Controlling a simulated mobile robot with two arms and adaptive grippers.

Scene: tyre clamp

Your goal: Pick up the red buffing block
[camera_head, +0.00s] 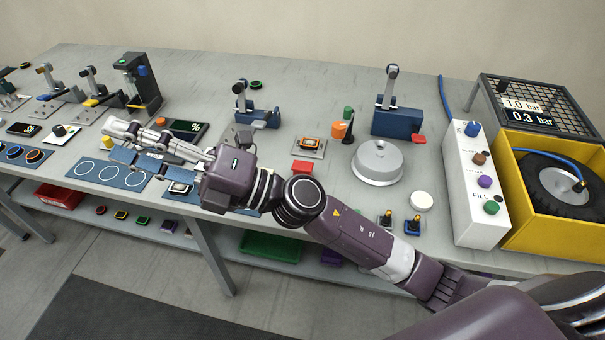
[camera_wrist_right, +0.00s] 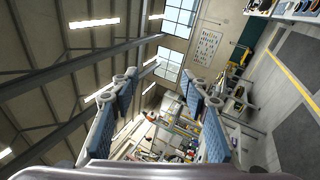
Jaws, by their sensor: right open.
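A small red block (camera_head: 302,168), which looks like the buffing block, lies on the grey workbench (camera_head: 330,210), just in front of a small plate with an orange-rimmed part. My right gripper (camera_head: 118,138) reaches across the bench to the left and is well left of the red block. Its fingers are apart with nothing between them. In the right wrist view the two blue-padded fingers (camera_wrist_right: 162,100) stand wide open, facing the room, and I cannot make out the red block there. My left gripper is not in view.
A grey round weight (camera_head: 377,162) and a blue clamp (camera_head: 397,122) stand right of the block. An orange knob on a stand (camera_head: 340,130) is close behind it. A white control box (camera_head: 475,185) and a yellow tyre crate (camera_head: 520,240) fill the right end. My right forearm crosses the bench front.

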